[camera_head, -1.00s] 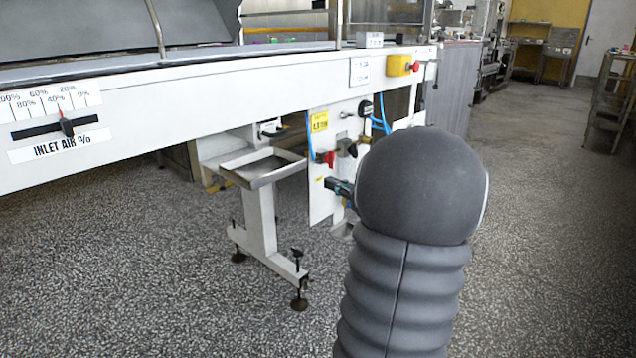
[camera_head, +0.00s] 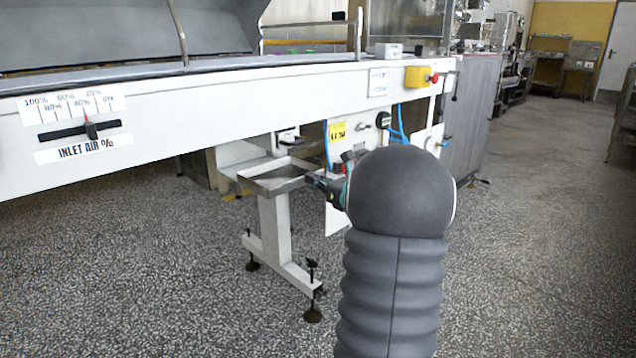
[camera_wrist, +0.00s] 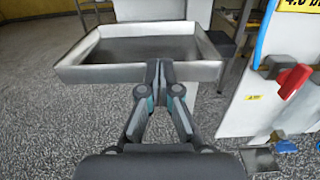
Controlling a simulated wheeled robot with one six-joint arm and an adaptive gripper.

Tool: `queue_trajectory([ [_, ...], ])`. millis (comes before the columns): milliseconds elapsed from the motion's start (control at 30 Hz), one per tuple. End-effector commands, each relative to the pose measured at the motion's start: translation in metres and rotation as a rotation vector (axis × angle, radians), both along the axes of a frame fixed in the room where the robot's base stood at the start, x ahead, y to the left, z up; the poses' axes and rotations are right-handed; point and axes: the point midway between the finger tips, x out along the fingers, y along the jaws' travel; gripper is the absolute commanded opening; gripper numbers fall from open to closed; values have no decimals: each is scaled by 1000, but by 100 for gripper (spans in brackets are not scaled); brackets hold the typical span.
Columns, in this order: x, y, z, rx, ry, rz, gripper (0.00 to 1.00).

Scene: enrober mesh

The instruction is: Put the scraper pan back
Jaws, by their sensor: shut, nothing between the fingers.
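The scraper pan (camera_head: 272,182) is a shallow metal tray under the white machine beam. It sticks out toward me above a white support post, and looks pulled out or tilted a little, which I cannot tell for sure. In the wrist view the pan (camera_wrist: 75,73) fills the upper middle, with its near wall facing me. My gripper (camera_wrist: 158,66) is shut and empty, its fingertips in front of the near wall at the middle. I cannot tell whether they touch it. In the head view my gripper (camera_head: 312,180) is at the pan's right side, partly hidden by my arm.
The white support post (camera_head: 275,230) has feet on the speckled floor. To the right is a white panel (camera_wrist: 285,65) with a red handle (camera_wrist: 294,80) and blue hose. The white beam (camera_head: 200,110) runs above the pan. Floor at front left is clear.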

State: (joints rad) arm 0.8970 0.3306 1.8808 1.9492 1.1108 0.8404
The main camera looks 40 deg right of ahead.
Motion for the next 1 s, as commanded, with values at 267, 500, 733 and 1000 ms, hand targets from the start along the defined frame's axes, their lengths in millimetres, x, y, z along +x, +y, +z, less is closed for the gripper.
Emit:
queue_trajectory([
  [267, 4, 0, 0, 0, 0, 1, 0],
  [500, 52, 5, 0, 0, 0, 3, 0],
  [733, 73, 6, 0, 0, 0, 0, 0],
  [1000, 72, 6, 0, 0, 0, -1, 0],
])
